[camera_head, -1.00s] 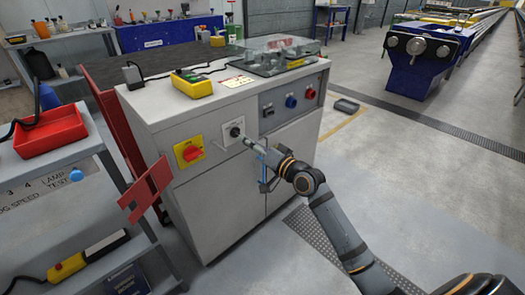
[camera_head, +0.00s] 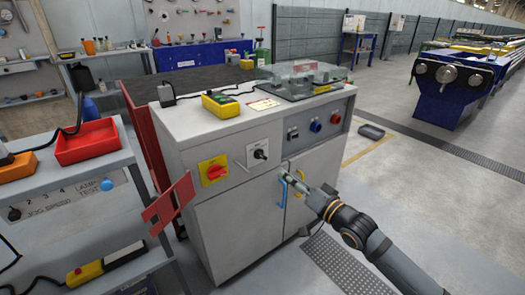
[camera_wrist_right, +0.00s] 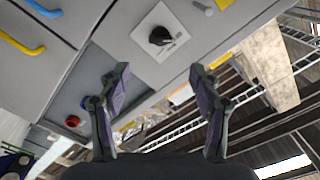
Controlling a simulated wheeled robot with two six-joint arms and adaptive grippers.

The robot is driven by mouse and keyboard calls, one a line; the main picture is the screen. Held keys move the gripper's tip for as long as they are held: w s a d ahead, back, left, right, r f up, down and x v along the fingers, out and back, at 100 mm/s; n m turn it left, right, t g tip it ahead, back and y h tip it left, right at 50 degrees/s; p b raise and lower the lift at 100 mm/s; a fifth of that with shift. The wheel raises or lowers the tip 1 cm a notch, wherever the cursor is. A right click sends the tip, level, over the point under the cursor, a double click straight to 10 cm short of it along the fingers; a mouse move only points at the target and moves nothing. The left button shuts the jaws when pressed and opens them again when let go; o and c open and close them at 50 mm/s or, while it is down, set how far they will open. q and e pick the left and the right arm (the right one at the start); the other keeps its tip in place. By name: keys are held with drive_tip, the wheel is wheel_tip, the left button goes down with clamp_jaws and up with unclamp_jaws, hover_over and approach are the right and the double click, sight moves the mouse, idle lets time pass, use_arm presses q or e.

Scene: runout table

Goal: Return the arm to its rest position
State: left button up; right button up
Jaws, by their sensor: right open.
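My right arm comes in from the lower right in the head view. My right gripper (camera_head: 300,184) is in front of the grey cabinet (camera_head: 235,228), below and to the right of the black rotary knob (camera_head: 260,154). In the wrist view, my right gripper (camera_wrist_right: 158,78) has its two fingers spread wide with nothing between them. The knob (camera_wrist_right: 160,36) on its white plate shows beyond the fingertips, apart from them. My left gripper is not in view.
A blue door handle (camera_head: 283,192) is close beside my right gripper. A red and yellow switch (camera_head: 213,171) is left of the knob. A grey shelf with a red tray (camera_head: 87,141) stands at the left. The floor (camera_head: 420,190) right of the cabinet is mostly open.

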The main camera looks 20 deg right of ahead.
drive_tip(key=s+a+f+n+g+h, duration=0.15)
drive_tip(key=s+f+g, duration=0.35)
drive_tip(key=s+f, duration=0.6)
drive_tip(key=s+f+n+g+h, duration=0.25)
drive_tip(key=s+f+g, duration=0.3)
drive_tip(key=f, duration=1.05)
drive_tip(key=s+d+f+n+g+h+p, duration=0.1)
drive_tip(key=s+f+g+p, duration=0.1)
drive_tip(key=s+f+p, duration=0.4)
drive_tip(key=s+d+f+g+h+p, duration=0.1)
drive_tip(key=s+f+g+p, duration=0.2)
drive_tip(key=s+p, duration=0.6)
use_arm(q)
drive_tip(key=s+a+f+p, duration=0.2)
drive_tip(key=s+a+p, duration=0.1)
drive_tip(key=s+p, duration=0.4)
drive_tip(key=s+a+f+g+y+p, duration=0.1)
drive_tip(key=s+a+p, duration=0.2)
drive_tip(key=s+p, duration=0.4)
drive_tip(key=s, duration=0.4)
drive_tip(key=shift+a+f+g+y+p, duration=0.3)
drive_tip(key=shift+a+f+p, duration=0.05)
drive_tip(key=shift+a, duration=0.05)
use_arm(e)
drive_tip(key=s+d+h, duration=0.1)
drive_tip(key=s+d, duration=0.2)
drive_tip(key=s, duration=1.1)
drive_tip(key=shift+d+r, duration=0.25)
